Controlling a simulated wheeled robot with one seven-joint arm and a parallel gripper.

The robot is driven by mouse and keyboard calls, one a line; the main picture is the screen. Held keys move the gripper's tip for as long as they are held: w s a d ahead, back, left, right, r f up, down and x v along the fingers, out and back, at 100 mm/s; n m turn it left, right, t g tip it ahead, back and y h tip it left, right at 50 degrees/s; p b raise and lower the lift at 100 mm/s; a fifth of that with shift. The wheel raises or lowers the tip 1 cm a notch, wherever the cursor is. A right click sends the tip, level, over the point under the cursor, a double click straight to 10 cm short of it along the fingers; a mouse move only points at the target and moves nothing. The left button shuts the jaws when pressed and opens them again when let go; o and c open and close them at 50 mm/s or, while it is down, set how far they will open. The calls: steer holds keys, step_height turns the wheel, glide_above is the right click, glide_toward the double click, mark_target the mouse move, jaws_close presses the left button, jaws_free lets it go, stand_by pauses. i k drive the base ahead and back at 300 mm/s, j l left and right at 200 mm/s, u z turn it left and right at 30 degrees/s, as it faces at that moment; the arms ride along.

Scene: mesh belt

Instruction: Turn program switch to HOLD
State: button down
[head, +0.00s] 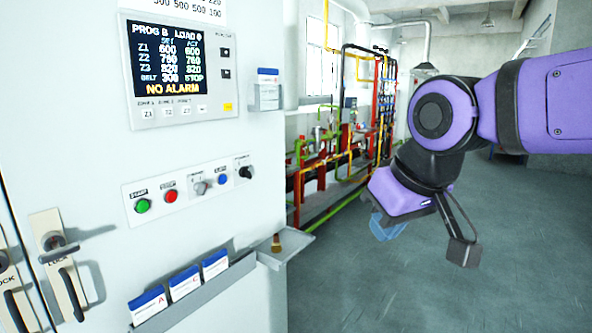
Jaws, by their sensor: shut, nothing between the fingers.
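The control strip (188,190) is on the pale cabinet at left. It carries a green START button (143,206), a red button (171,196), a grey rotary knob (201,188), a blue button (222,180) and a black rotary knob (246,172). The small labels over the two knobs are too small to read, so I cannot tell which is the program switch or its setting.
The display (177,70) above reads NO ALARM. A card holder (267,92) sticks out beside it. Below are a rack (190,292) with booklets and a small shelf (295,243) holding a brush (276,242). Cabinet handles (70,294) project at lower left. Open floor lies at right.

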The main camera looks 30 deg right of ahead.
mark_target(244, 172)
steer(key=i+l+z, duration=0.7)
steer(key=i, duration=0.05)
